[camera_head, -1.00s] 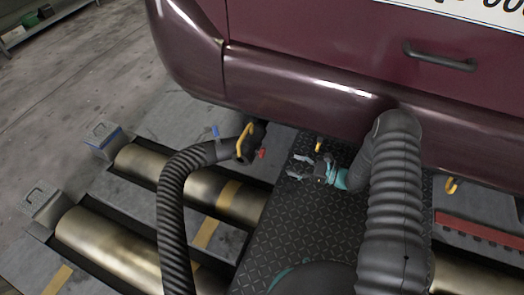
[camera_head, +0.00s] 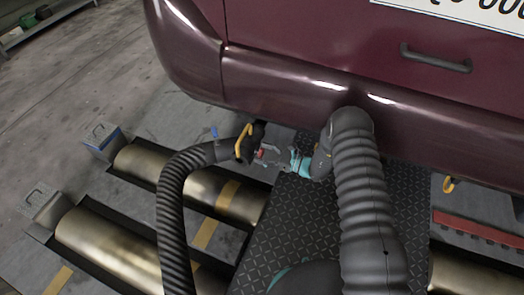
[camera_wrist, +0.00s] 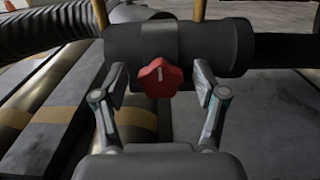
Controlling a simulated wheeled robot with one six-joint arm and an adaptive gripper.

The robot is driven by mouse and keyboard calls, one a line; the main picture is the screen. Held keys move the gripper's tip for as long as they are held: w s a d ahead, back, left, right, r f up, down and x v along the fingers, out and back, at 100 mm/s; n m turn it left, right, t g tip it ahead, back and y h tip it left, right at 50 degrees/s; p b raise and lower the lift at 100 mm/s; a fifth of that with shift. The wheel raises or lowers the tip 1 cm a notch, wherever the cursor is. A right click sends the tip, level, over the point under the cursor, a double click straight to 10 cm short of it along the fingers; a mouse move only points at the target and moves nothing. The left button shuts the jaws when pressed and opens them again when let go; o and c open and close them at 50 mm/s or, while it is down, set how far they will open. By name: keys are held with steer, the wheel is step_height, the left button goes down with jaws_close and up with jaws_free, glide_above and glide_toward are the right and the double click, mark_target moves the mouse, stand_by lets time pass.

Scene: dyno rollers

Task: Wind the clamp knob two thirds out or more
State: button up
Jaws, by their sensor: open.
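The red clamp knob (camera_wrist: 160,76) is star-shaped with a pale line on its face. It sits on the side of a black cylindrical hose nozzle (camera_wrist: 205,50) in the wrist view. In the head view the knob (camera_head: 260,153) shows small beside the nozzle (camera_head: 250,142), under the car's rear. My gripper (camera_wrist: 162,88) is open, with one finger on each side of the knob and gaps between fingers and knob. In the head view my gripper (camera_head: 270,155) is close to the knob, and its fingertips are hard to make out.
A black corrugated hose (camera_head: 172,205) runs from the nozzle down to the floor area. A yellow handle (camera_head: 243,143) stands on the nozzle. The maroon car bumper (camera_head: 300,85) hangs just above. Metal rollers (camera_head: 130,245) lie at left.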

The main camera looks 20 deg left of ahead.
steer(key=shift+a, duration=0.4)
steer(key=shift+c, duration=0.3)
steer(key=c, duration=1.1)
